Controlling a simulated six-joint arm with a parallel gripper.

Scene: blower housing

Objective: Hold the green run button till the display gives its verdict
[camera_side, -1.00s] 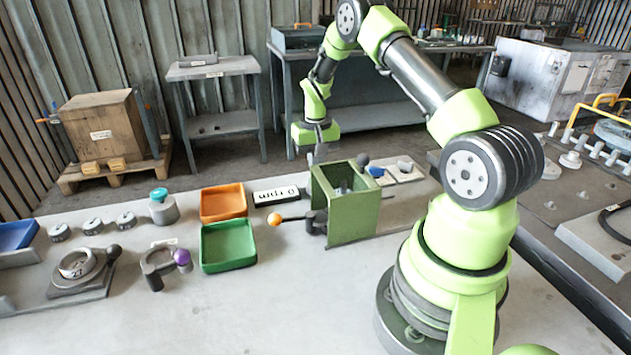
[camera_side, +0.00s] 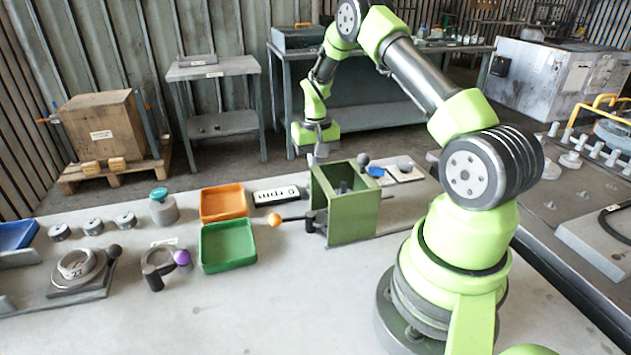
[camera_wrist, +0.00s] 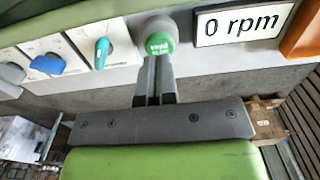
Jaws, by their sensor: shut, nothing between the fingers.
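The green run button (camera_wrist: 161,43), with small white lettering, sits in a pale round collar in the wrist view. My gripper (camera_wrist: 155,60) is shut and empty, its fingertips right at the button's near edge. I cannot tell whether they touch it. The display (camera_wrist: 243,23) to the right of the button reads "0 rpm". In the side view the display (camera_side: 281,195) lies flat beside the green housing (camera_side: 352,218), and my gripper (camera_side: 315,158) points down behind the housing. The button is hidden there.
A teal knob (camera_wrist: 102,52) and a blue knob (camera_wrist: 47,64) stand left of the button in the wrist view. In the side view, an orange tray (camera_side: 223,217) and a green tray (camera_side: 228,265) lie left of the housing.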

